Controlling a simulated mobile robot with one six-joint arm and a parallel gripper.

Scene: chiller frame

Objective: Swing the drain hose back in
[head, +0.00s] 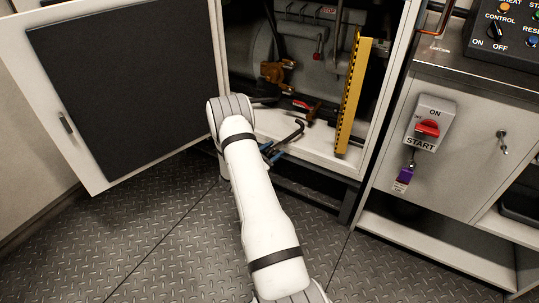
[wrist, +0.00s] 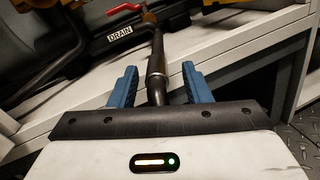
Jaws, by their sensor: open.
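The drain hose (wrist: 157,62) is a dark pipe-like piece in the wrist view, running from a brass fitting down between my fingers. In the head view its dark bent end (head: 291,136) sticks out over the cabinet's front sill. My gripper (wrist: 160,69) has its two blue fingers open, one on each side of the hose, with a visible gap on both sides. In the head view the blue fingers (head: 268,150) show at the sill, partly hidden by my arm. A white DRAIN label (wrist: 120,33) sits on the dark pipe behind the hose.
The cabinet door (head: 125,75) stands wide open at the left. A yellow-and-black striped bar (head: 352,95) stands upright at the opening's right. A control cabinet with a red START switch (head: 428,128) is further right. The metal floor (head: 165,245) left of my arm is clear.

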